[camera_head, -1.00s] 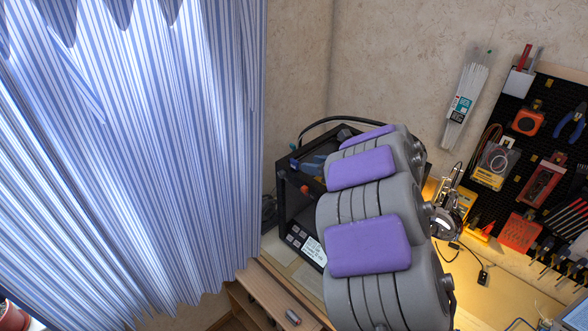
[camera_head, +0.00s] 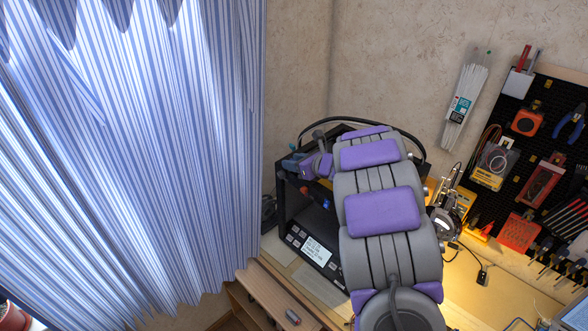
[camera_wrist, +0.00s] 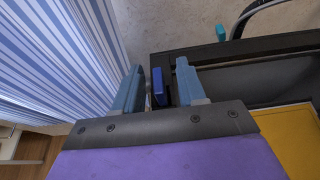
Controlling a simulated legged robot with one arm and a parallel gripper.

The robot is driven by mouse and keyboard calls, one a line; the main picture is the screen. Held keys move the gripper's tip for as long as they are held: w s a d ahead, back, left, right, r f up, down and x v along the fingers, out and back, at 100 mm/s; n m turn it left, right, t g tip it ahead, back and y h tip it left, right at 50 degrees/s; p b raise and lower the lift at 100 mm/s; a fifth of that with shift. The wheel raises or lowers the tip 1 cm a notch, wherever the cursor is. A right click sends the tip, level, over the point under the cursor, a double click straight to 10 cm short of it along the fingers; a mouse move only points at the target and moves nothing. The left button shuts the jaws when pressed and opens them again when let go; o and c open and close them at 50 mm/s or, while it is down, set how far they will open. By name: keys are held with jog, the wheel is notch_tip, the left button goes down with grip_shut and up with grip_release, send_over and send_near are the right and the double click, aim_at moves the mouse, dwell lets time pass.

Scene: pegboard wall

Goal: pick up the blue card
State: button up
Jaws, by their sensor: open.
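The blue card (camera_wrist: 158,88) shows in the wrist view as a small upright dark-blue piece at the black frame's left edge. My gripper (camera_wrist: 160,67) is open, with one light-blue finger on each side of the card in this view. I cannot tell whether either finger touches the card or how deep it sits between them. In the head view my gripper (camera_head: 293,162) is over the back left top corner of the black box-shaped machine (camera_head: 318,243), partly hidden by my arm. I cannot make out the card for certain there.
A teal piece (camera_wrist: 221,33) and a dark cable lie beyond the frame. A yellow panel (camera_wrist: 286,140) is at the wrist view's right. A striped curtain (camera_head: 130,150) hangs close on the left. A pegboard with tools (camera_head: 545,150) is on the right wall.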

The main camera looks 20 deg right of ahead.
jog(key=shift+w+f, duration=0.1)
jog(key=shift+w, duration=0.1)
grip_shut()
dwell(0.3)
